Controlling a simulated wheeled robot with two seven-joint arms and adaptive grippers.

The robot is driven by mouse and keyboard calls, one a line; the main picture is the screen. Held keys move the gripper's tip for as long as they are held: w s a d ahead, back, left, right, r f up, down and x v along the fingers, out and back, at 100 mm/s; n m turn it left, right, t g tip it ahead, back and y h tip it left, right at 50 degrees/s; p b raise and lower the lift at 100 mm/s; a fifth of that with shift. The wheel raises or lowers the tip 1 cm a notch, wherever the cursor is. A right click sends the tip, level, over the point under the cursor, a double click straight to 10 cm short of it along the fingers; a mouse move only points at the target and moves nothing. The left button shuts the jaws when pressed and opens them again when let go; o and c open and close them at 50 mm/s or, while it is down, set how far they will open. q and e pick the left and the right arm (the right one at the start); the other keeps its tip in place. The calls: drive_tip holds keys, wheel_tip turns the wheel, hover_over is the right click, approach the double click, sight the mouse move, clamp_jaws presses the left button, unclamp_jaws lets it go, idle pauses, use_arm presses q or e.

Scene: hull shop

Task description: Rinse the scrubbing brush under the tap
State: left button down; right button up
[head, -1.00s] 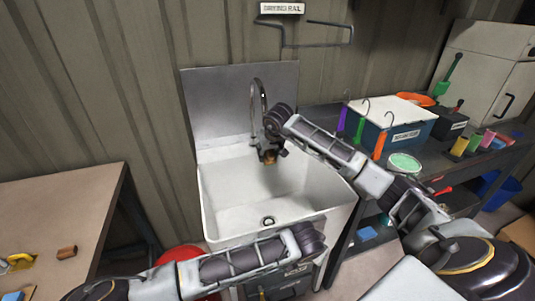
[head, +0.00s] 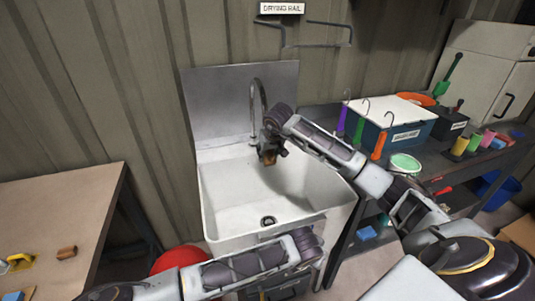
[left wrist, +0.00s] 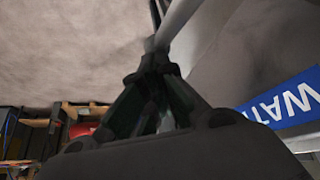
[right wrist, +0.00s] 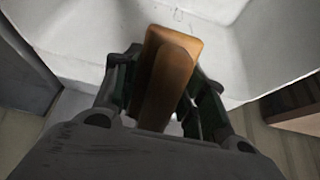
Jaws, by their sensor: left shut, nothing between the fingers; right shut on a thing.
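The scrubbing brush (head: 269,159) shows as a brown wooden block in my right gripper (head: 268,150), held over the sink (head: 225,195) just below the tap (head: 257,95). In the right wrist view the brush's brown top (right wrist: 168,75) sits between the shut fingers (right wrist: 160,72); its bristles are hidden. No water stream can be made out. My left gripper (left wrist: 157,65) is shut and empty, low at the sink's front, beside a pale rod (left wrist: 178,22). A blue sign reading "WAT" (left wrist: 285,100) is at its right.
A red bucket (head: 178,259) stands left of the sink, partly behind my left arm. A wooden bench (head: 60,205) is at left. A dark bench at right holds a blue cooler (head: 403,135), hooks and coloured items. A drying rail (head: 318,45) is on the wall.

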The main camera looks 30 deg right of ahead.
sight(272, 156)
use_arm(q)
drive_tip(key=shift+r, duration=0.15)
wheel_tip(272, 156, up, 9)
idle(1.0)
idle(0.4)
drive_tip(key=v, duration=1.1)
drive_tip(key=shift+a+r, duration=0.25)
drive_tip(key=shift+r, duration=0.1)
use_arm(e)
drive_tip(key=shift+s, duration=0.1)
idle(1.1)
drive_tip(key=shift+s+a+r, duration=0.2)
drive_tip(key=shift+s+r, duration=0.05)
drive_tip(key=shift+s, duration=0.5)
drive_tip(key=shift+s+a+r, duration=0.15)
drive_tip(key=shift+s+r, duration=0.15)
drive_tip(key=shift+s, duration=0.45)
drive_tip(key=shift+s+a+r, duration=0.2)
drive_tip(key=shift+s+r, duration=0.05)
drive_tip(key=shift+s, duration=0.5)
use_arm(q)
drive_tip(key=shift+f, duration=0.2)
use_arm(e)
drive_tip(key=s+a+r, duration=0.1)
drive_tip(key=s+r, duration=0.1)
drive_tip(key=s, duration=0.5)
drive_tip(key=shift+a+r, duration=0.2)
drive_tip(key=shift+a, duration=0.15)
